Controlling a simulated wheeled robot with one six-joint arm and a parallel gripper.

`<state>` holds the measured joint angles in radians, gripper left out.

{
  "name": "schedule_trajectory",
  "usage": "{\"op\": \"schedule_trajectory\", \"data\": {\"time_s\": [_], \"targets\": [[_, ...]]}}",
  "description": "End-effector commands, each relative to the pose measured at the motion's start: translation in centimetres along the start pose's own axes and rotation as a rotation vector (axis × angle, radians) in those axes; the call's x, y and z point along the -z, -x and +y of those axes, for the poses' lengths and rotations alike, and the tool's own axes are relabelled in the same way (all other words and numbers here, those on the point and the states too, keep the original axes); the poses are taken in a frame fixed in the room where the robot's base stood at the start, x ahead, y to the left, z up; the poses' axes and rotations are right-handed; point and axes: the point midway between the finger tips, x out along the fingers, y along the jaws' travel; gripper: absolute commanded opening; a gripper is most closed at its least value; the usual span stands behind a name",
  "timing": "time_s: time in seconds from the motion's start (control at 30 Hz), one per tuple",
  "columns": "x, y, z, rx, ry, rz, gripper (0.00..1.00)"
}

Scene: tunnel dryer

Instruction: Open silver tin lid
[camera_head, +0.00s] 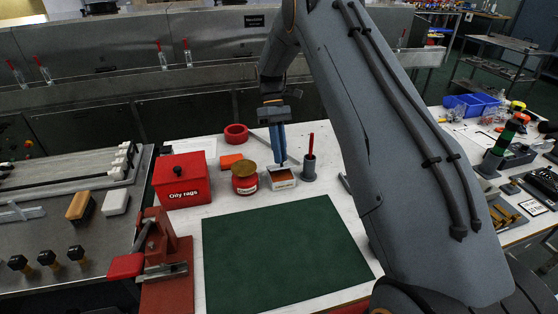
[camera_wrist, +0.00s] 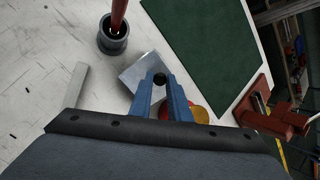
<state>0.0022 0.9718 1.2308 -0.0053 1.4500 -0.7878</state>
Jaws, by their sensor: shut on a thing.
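The silver tin (camera_head: 283,184) is a small square box with a pale label on its front, standing on the white bench behind the green mat. Its top looks brownish in the head view. In the wrist view its square silver lid (camera_wrist: 136,76) shows, with a small round black knob (camera_wrist: 160,79). My gripper (camera_head: 280,162) points down over the tin with its blue fingers. In the wrist view the fingertips (camera_wrist: 160,84) are closed on the knob from both sides. I cannot tell whether the lid is apart from the tin's rim.
A red round tin (camera_head: 245,184) with a gold lid stands close on the left, beside the red "Oily rags" box (camera_head: 183,188). A grey holder (camera_head: 309,169) with a red stick stands close on the right. The green mat (camera_head: 285,250) in front is clear.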

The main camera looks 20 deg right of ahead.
Motion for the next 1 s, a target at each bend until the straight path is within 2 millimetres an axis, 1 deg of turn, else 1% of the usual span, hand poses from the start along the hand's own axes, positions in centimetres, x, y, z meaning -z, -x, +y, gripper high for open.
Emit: {"op": "schedule_trajectory", "data": {"time_s": [0.03, 0.5, 1.0], "targets": [[0.6, -0.3, 0.4, 0.021, 0.000, -0.014, 0.00], [1.2, 1.1, 1.3, 0.167, -0.003, -0.157, 0.00], [1.3, 1.6, 1.2, 0.207, -0.001, -0.201, 0.00]]}}
